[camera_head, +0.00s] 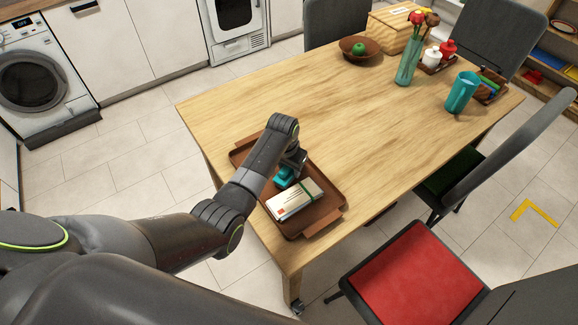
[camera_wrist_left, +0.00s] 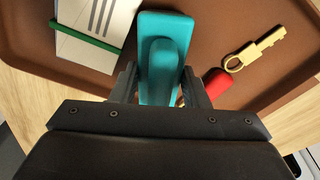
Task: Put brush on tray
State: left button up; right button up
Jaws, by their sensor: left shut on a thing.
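A teal brush (camera_head: 285,177) is over or on the brown tray (camera_head: 331,219) at the table's near left end. My left gripper (camera_head: 292,165) points down and is shut on the brush. In the left wrist view the brush (camera_wrist_left: 164,62) sits between the two fingers of the gripper (camera_wrist_left: 160,88), with the tray (camera_wrist_left: 214,35) beneath. Whether the brush touches the tray floor cannot be told. My right gripper is not in view.
On the tray lie banded envelopes (camera_head: 295,199), a yellow key (camera_wrist_left: 254,50) and a red item (camera_wrist_left: 217,82). Farther off are a bowl (camera_head: 351,48), a teal vase (camera_head: 407,68) and a teal cup (camera_head: 461,93). The table's middle (camera_head: 340,110) is clear.

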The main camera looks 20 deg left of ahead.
aim_at(286, 167)
pick_arm(q)
jog(key=o, duration=0.7)
jog(key=shift+f, duration=0.1)
jog(key=shift+c, duration=0.2)
notch_tip(286, 167, up, 12)
jog(key=s, duration=0.1)
jog(key=shift+s+a, duration=0.25)
jog(key=shift+s, duration=0.15)
